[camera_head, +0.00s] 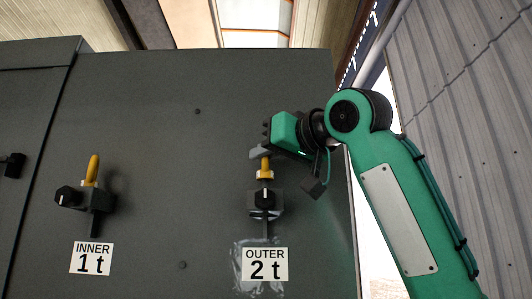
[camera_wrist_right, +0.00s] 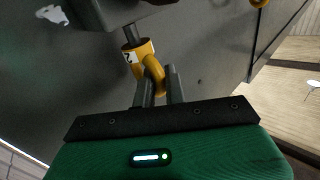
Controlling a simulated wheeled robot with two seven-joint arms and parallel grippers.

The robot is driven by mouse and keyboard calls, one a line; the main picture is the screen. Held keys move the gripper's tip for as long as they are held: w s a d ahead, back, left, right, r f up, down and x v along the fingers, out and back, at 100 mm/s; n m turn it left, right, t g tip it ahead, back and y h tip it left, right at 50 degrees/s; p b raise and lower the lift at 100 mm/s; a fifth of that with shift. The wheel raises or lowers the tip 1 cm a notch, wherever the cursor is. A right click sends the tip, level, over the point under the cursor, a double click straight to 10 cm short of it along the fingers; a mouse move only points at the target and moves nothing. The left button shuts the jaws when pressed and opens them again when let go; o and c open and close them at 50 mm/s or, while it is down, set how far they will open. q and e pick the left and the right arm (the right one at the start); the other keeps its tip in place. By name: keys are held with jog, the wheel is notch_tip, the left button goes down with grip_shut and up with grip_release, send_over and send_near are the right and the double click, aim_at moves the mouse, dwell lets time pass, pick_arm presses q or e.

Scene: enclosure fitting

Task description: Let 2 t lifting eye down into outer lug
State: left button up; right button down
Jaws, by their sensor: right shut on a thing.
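The yellow 2 t lifting eye (camera_head: 265,164) stands about upright over the outer lug (camera_head: 258,207), a dark bracket with a round knob above the "OUTER 2 t" label. My right gripper (camera_head: 259,152) is shut on the eye's top. In the right wrist view the gripper fingers (camera_wrist_right: 159,88) hold the ring of the eye (camera_wrist_right: 143,55). Its dark shank (camera_wrist_right: 131,34) shows between the yellow collar and the lug (camera_wrist_right: 112,10). I cannot tell whether the shank's end is inside the lug. My left gripper is not in view.
The inner lug (camera_head: 75,197), with another yellow eye (camera_head: 91,170) standing in it, is at the left above the "INNER 1 t" label (camera_head: 91,258). The grey enclosure wall (camera_head: 170,140) is flat and clear between the lugs. Its right edge is close to my right arm.

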jog(key=shift+f+b, duration=0.9)
jog(key=shift+f, duration=0.25)
jog(key=c, duration=1.4)
grip_release()
jog(key=b+v, duration=0.6)
jog(key=v, duration=0.8)
jog(key=shift+r+b, duration=0.1)
jog(key=shift+b, duration=0.25)
jog(key=shift+w, duration=0.1)
